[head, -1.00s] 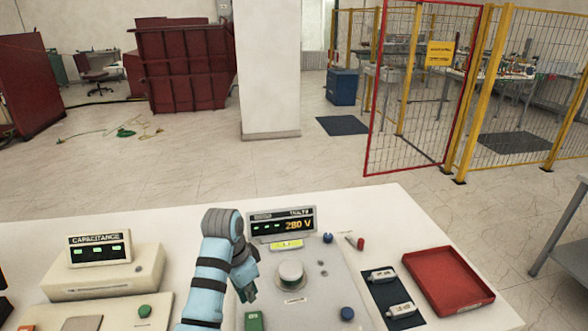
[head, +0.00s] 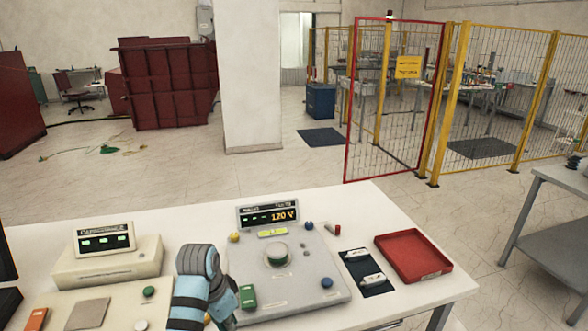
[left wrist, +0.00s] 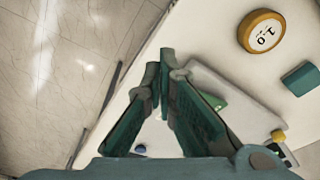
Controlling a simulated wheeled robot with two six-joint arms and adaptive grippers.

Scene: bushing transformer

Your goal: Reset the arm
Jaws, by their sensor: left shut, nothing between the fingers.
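My left arm comes in from the bottom of the head view, beside the left edge of the grey control panel (head: 315,270). Its gripper (head: 224,305) hangs low in front of the wrist and is mostly hidden there. In the left wrist view the green fingers (left wrist: 160,88) meet at their tips, shut and empty, above the table. The panel's round knob (head: 277,258) and the green block (head: 247,297) stand to the right of the gripper, and the gripper grasps neither. My right gripper is not in view.
A capacitance meter (head: 105,240) stands at the left. A dark mat (head: 372,289) with two small parts and a red tray (head: 424,272) lie at the right of the white table (head: 385,309). A yellow dial (left wrist: 262,32) shows in the left wrist view.

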